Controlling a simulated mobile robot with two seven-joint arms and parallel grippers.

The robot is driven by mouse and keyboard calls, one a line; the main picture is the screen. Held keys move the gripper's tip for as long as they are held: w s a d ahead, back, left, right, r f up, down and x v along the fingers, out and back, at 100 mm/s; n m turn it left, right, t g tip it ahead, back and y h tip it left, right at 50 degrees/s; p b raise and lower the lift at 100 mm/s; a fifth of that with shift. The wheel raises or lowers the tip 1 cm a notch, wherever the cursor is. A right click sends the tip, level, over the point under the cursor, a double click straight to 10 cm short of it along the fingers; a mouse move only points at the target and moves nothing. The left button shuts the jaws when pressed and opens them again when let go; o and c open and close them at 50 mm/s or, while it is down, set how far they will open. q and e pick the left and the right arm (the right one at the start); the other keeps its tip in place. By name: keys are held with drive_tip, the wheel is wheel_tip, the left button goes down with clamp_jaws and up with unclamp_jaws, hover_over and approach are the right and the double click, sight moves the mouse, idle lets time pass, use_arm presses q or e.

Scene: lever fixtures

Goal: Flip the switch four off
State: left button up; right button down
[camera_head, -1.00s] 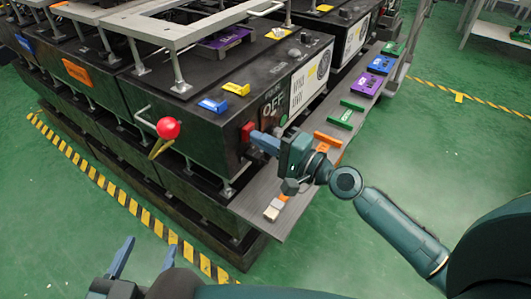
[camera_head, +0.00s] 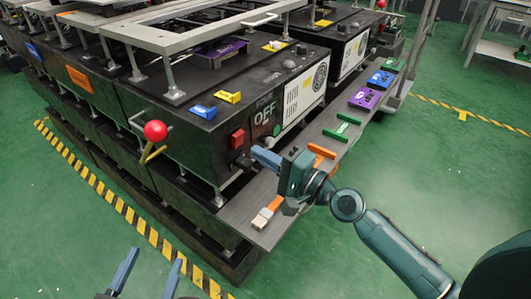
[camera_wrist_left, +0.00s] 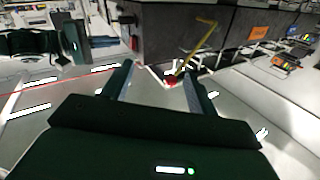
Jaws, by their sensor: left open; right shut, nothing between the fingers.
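The red switch (camera_head: 237,138) sits on the end face of the black box, left of a dark sign (camera_head: 264,117) that reads OFF under a smaller word that looks like FOUR. My right gripper (camera_head: 258,154) is shut and empty. Its blue fingertips are just below and right of the switch, apart from it in the picture. My left gripper (camera_head: 149,268) is open and empty, low at the left over the floor.
A red-ball lever (camera_head: 155,131) sticks out from the box's left side. A grey shelf (camera_head: 232,214) below my right gripper holds a brush (camera_head: 265,216) and green, purple and blue pieces. Metal frames stand on top. Green floor is free in front.

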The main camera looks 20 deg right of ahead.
use_arm(q)
drive_tip(key=shift+s+d+t+h+b, duration=0.15)
drive_tip(key=shift+d+t+h+b, duration=0.5)
drive_tip(key=shift+b, duration=1.9)
use_arm(e)
drive_tip(key=v, duration=1)
drive_tip(key=shift+s+d+f, duration=0.2)
drive_tip(key=shift+s+f, duration=0.05)
use_arm(q)
drive_tip(key=shift+d+g+h, duration=0.25)
